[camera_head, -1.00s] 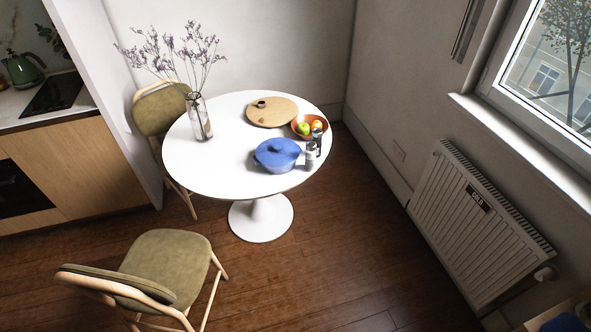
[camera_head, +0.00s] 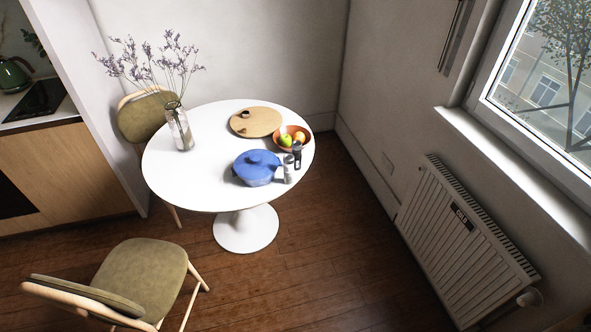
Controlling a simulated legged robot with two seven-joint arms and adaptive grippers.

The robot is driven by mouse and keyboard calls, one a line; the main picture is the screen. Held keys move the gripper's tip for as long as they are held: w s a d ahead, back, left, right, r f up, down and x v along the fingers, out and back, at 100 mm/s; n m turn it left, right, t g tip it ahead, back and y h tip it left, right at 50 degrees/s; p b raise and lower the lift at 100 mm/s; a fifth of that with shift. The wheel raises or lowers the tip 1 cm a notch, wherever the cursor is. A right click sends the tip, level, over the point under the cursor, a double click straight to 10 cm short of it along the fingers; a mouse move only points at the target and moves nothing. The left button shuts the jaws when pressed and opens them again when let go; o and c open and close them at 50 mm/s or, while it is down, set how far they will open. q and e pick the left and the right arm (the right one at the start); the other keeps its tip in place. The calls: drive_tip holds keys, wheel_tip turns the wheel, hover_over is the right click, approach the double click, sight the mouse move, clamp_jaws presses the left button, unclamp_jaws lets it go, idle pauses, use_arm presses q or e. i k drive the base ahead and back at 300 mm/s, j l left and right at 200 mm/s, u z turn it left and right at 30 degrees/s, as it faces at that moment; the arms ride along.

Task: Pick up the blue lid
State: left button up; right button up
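The blue lid (camera_head: 257,160) sits on a blue pot (camera_head: 258,177) on the white round table (camera_head: 205,188), toward the table's front right. The lid has a knob on top and appears to rest closed on the pot. Neither of my grippers is in view, and nothing touches the lid.
Right of the pot stand two shakers (camera_head: 289,168) and a fruit bowl (camera_head: 305,145). Behind is a round wooden board (camera_head: 262,122); a glass vase (camera_head: 179,128) stands left. Chairs stand behind left and in front left (camera_head: 145,275). A radiator (camera_head: 463,240) lines the right wall. Floor right of the table is clear.

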sight(254, 164)
drive_tip(key=i+u, duration=0.15)
drive_tip(key=u, duration=0.25)
drive_tip(key=i+l+u, duration=0.1)
drive_tip(key=u, duration=0.35)
drive_tip(key=i+l+u, duration=0.2)
drive_tip(key=u, duration=0.2)
